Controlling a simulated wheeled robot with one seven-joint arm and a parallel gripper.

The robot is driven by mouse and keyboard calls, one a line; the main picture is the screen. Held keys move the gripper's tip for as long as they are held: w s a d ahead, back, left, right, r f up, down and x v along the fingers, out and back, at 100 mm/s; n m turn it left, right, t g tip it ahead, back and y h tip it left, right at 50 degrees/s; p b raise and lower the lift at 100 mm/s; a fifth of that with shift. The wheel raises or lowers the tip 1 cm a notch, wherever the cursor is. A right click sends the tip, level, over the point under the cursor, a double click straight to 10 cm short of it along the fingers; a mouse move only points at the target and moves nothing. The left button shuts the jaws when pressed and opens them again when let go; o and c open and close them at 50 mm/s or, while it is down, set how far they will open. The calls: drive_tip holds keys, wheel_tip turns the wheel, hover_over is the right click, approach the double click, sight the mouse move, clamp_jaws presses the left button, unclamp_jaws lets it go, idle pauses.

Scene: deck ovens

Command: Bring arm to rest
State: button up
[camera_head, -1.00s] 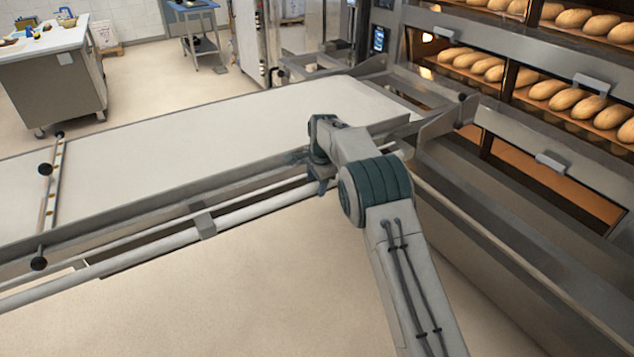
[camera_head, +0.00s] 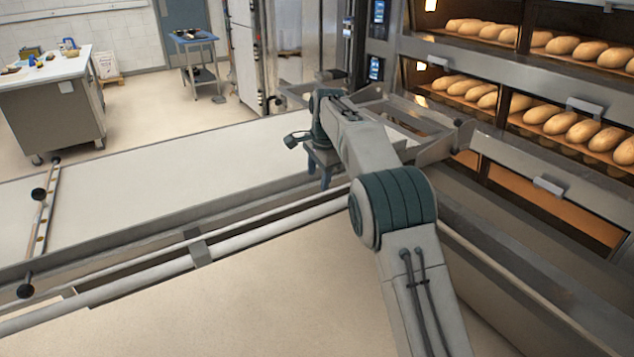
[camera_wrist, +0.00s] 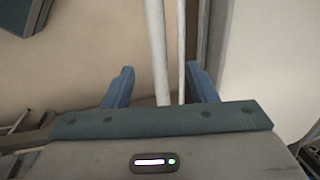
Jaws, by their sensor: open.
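My arm reaches up from the bottom of the head view and ends near the front rail of a long loader. My gripper (camera_head: 318,175) points down there, partly hidden by the arm. In the wrist view my gripper (camera_wrist: 158,88) shows two blue fingers held wide apart with nothing between them. Below and beyond the fingers run a pale round rail (camera_wrist: 157,40) and a thinner bar beside it. The floor shows to the left of the rail, and a pale belt surface to the right.
The loader with its pale belt (camera_head: 170,178) spans the left and middle. Deck ovens (camera_head: 520,160) with rows of loaves (camera_head: 570,125) stand at the right. A worktable (camera_head: 50,100) and a blue cart (camera_head: 195,60) stand at the back. Open floor (camera_head: 250,300) lies in front.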

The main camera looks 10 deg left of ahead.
drive_tip(key=s+d+r+n, duration=0.2)
drive_tip(key=s+d+r, duration=0.3)
drive_tip(key=s+d, duration=0.4)
drive_tip(key=s+d+r+n, duration=0.2)
drive_tip(key=s+d+r, duration=0.4)
drive_tip(key=d, duration=0.5)
drive_tip(key=s+d+f+n, duration=0.2)
drive_tip(key=s+d+f, duration=0.1)
drive_tip(key=s, duration=0.5)
drive_tip(key=s+d+f+n+t+h, duration=0.1)
drive_tip(key=s+d+f+n, duration=0.1)
drive_tip(key=s, duration=0.6)
drive_tip(key=s+d+f+n, duration=0.1)
drive_tip(key=s+d+f, duration=0.3)
drive_tip(key=s, duration=0.5)
drive_tip(key=shift+d+f+n+t+h, duration=0.15)
drive_tip(key=shift+d+n+t+h, duration=0.15)
drive_tip(key=shift+d+n, duration=0.15)
drive_tip(key=shift+s, duration=0.1)
